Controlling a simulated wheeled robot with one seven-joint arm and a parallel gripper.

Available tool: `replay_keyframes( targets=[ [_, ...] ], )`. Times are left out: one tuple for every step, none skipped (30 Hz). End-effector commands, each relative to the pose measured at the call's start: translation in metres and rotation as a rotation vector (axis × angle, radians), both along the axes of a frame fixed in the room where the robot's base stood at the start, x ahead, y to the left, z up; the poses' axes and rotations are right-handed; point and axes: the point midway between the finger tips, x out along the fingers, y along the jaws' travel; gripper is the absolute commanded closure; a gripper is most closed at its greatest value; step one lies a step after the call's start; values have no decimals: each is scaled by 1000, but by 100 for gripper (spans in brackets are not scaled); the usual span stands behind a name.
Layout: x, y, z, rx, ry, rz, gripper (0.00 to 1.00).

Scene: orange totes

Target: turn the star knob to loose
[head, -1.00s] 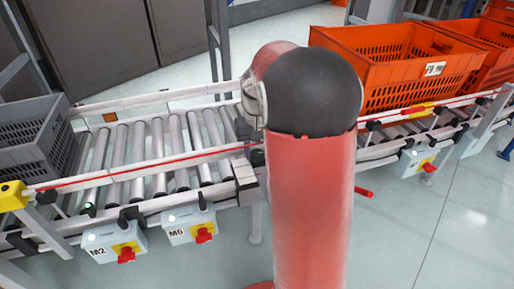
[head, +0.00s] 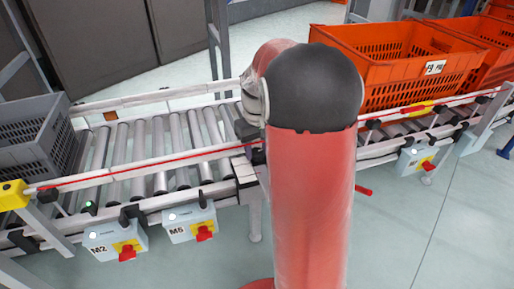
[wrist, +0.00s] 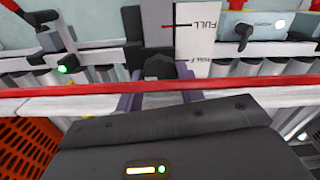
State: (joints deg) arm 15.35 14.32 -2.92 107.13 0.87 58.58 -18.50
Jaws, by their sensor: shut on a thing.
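In the wrist view, my gripper (wrist: 158,84) reaches over a red-lined rail, its purple-grey fingers closed on a dark knob (wrist: 160,67). The knob's shape is mostly hidden by the fingers and the gripper body, so I cannot make out its star points. Beside it, to the right, stands a white plate (wrist: 197,46) marked FULL and, lower, a partly covered word that seems to be HALF. A thin black and red line crosses near FULL. No LOOSE mark is readable. In the head view, my arm hides the gripper and the knob.
The red-lined rail (wrist: 60,106) crosses close to the gripper. A roller conveyor (head: 150,150) runs behind it. Boxes M2 (head: 103,241) and M5 (head: 178,229) with red switches hang in front. A grey tote (head: 40,140) stands left, orange totes (head: 390,95) right.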

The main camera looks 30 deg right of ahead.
Motion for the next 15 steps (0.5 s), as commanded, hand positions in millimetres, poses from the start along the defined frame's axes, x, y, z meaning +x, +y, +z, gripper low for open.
replay_keyframes(
  targets=[
    [1, 0, 1, -1, -2, 2, 85],
    [1, 0, 1, -1, -2, 2, 60],
    [1, 0, 1, -1, -2, 2, 54],
    [0, 0, 1, -1, -2, 2, 51],
    [0, 0, 1, -1, -2, 1, 47],
    [0, 0, 0, -1, -1, 1, 41],
    [0, 0, 0, -1, -1, 1, 41],
    [0, 0, 0, -1, -1, 1, 41],
    [0, 0, 0, -1, -1, 1, 41],
    [0, 0, 0, -1, -1, 1, 41],
    [0, 0, 0, -1, -1, 0, 41],
    [0, 0, 0, 0, -1, 0, 41],
    [0, 0, 0, 0, -1, 0, 41],
    [0, 0, 0, 0, -1, 0, 41],
    [0, 0, 2, -1, -1, 0, 41]
  ],
)
